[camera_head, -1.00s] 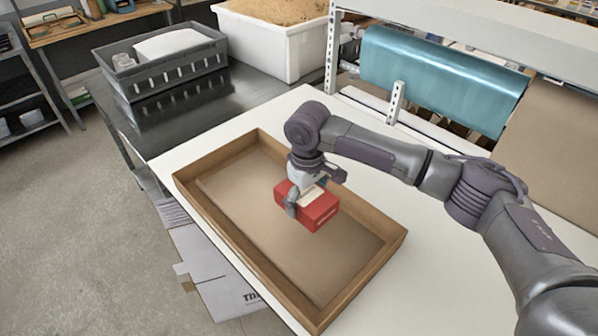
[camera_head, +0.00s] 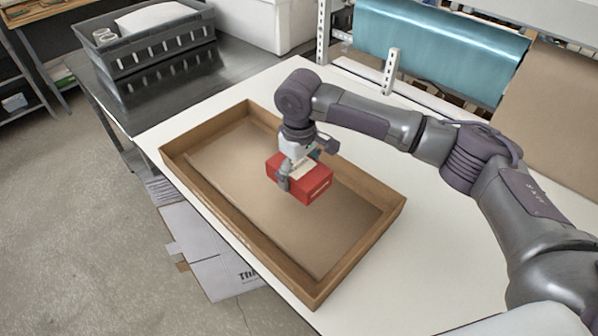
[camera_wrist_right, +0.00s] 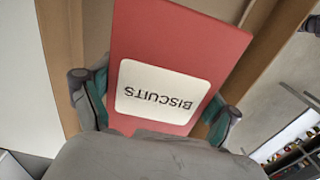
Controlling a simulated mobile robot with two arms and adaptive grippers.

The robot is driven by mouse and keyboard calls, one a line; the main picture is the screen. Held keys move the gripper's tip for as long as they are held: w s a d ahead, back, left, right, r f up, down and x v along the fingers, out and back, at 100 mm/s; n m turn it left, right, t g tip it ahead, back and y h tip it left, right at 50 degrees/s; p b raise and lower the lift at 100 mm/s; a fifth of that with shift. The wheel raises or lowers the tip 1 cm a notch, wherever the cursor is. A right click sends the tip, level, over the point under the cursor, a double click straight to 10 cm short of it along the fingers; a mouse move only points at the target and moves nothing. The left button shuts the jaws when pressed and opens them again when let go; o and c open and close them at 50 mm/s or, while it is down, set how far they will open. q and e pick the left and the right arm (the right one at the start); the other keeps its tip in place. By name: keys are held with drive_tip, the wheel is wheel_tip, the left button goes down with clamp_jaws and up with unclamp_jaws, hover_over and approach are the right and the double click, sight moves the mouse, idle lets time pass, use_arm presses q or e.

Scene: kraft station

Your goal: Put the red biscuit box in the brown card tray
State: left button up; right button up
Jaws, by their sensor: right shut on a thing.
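The red biscuit box (camera_head: 312,188) is held by my right gripper (camera_head: 299,174), over the inside of the brown card tray (camera_head: 352,270). In the right wrist view the box (camera_wrist_right: 178,40) shows a pale label reading BISCUITS, and the fingers of my right gripper (camera_wrist_right: 155,108) are on both sides of it. The tray is a shallow open box on the white table, and its bare floor shows around the biscuit box. I cannot tell for sure how far the box is above the tray floor. My left gripper is not in view.
The white table (camera_head: 385,290) has free room right of the tray. A grey crate (camera_head: 160,60) with white contents stands on a dark metal bench at the back left. A blue roll (camera_head: 440,45) and a metal upright (camera_head: 391,72) stand behind the table.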

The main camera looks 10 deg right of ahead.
sight(299, 207)
drive_tip(key=shift+f, duration=0.15)
drive_tip(key=shift+f+b, duration=0.3)
drive_tip(key=shift+f, duration=1.2)
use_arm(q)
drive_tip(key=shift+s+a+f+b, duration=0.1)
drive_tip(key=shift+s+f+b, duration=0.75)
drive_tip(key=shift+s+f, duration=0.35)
use_arm(e)
drive_tip(key=shift+f, duration=3.4)
drive_tip(key=o, duration=1.1)
